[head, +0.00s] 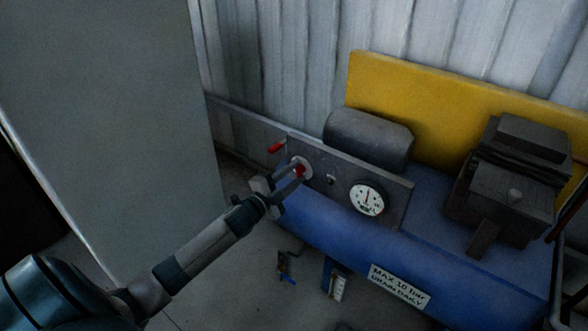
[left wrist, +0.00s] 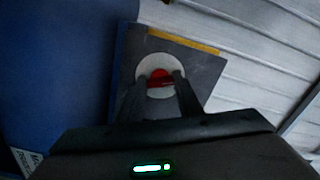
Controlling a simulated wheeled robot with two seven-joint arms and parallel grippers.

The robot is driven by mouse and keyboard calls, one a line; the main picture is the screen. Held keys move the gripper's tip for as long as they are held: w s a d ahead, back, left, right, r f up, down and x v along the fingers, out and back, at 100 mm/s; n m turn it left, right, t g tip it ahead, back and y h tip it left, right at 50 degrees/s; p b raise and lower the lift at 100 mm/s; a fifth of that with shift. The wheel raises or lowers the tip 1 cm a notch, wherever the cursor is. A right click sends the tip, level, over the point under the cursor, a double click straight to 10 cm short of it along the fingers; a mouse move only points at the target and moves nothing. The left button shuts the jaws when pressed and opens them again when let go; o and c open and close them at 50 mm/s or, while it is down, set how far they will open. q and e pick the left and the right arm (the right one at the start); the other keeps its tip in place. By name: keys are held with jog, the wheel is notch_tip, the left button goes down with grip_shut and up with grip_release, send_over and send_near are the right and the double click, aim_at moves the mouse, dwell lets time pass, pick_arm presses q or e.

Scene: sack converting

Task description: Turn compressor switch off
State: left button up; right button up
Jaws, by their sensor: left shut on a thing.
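The compressor (head: 450,255) is a blue tank with a grey control panel (head: 325,172) on its front left top. The compressor switch is a red knob (head: 299,170) on a pale round plate at the panel's left part. In the left wrist view, the red knob (left wrist: 160,77) sits in front of the pale disc, between my finger tips. My left gripper (head: 294,178) reaches the panel from the lower left and is shut on the red knob. The fingers partly hide the knob, and its exact turn angle is hard to tell. My right gripper is not in view.
A pressure gauge (head: 367,199) and a small knob (head: 331,180) sit right of the switch. A red lever (head: 276,148) sticks out at the panel's left end. A grey cabinet (head: 120,110) stands left. A corrugated wall (head: 290,60) closes the back.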

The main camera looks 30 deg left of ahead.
pick_arm(q)
jog(key=shift+n, duration=0.4)
jog(key=shift+f+n+p, duration=0.1)
jog(key=shift+n+p, duration=0.2)
jog(key=shift+p, duration=0.05)
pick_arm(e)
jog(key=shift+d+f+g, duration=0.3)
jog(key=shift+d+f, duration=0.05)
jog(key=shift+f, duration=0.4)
pick_arm(q)
jog(key=o, duration=1)
jog(key=shift+o, duration=0.2)
jog(key=shift+s, duration=0.15)
jog(key=s+a, duration=0.1)
jog(key=s, duration=1.6)
jog(key=shift+a, duration=0.2)
